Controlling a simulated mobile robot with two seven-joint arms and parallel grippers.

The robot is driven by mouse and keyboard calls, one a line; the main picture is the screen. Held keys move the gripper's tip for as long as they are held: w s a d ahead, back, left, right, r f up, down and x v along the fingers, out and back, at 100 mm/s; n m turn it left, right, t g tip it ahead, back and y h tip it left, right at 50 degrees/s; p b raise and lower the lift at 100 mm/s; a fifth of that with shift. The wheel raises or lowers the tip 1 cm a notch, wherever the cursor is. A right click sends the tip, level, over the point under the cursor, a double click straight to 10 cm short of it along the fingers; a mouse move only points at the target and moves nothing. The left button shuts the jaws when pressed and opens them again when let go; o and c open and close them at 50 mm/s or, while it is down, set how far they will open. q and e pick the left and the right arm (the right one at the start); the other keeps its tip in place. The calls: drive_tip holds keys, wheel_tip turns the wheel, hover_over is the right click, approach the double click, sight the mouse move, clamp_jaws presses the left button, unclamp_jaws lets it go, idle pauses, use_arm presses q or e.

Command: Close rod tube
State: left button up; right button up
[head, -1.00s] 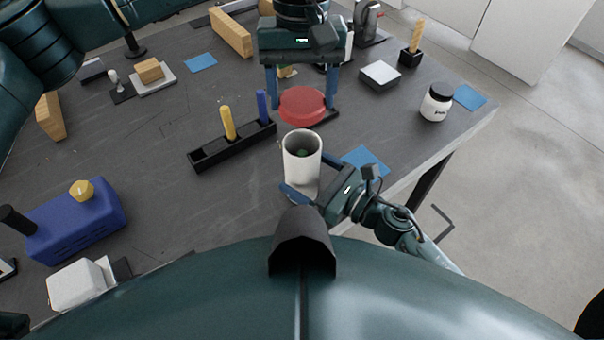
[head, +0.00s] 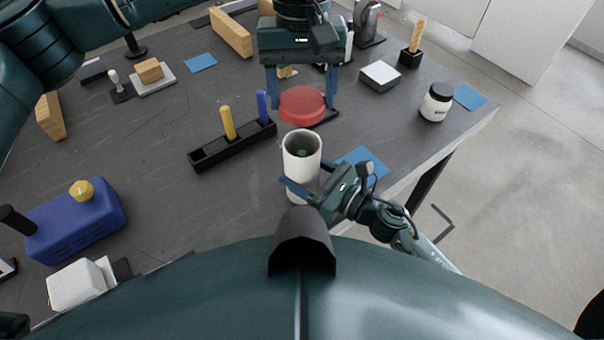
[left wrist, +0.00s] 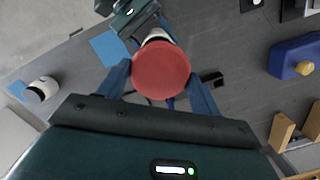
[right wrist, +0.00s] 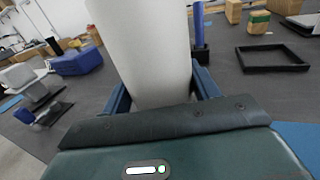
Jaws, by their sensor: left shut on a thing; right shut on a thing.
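The white tube (head: 301,165) stands upright with its open mouth up, and something green shows inside. My right gripper (head: 302,190) is shut around the tube's side; the tube also fills the middle of the right wrist view (right wrist: 150,50). A round red lid (head: 302,104) is held flat between the fingers of my left gripper (head: 302,92), just beyond the tube mouth in the head view. In the left wrist view the red lid (left wrist: 160,69) covers most of the tube (left wrist: 157,36). The lid and tube look apart.
A black rack (head: 232,147) with a yellow rod (head: 228,123) and a blue rod (head: 262,106) is left of the tube. A blue box (head: 75,222) sits at left. A white jar (head: 436,102) with black cap stands at right. The table is clear between rack and blue box.

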drive_tip(key=c, duration=0.5)
use_arm(q)
drive_tip(key=shift+f, duration=2.5)
use_arm(e)
drive_tip(key=shift+o, duration=0.2)
use_arm(q)
drive_tip(key=shift+f, duration=0.1)
drive_tip(key=shift+f, duration=0.8)
drive_tip(key=shift+f, duration=0.65)
drive_tip(key=o, duration=1)
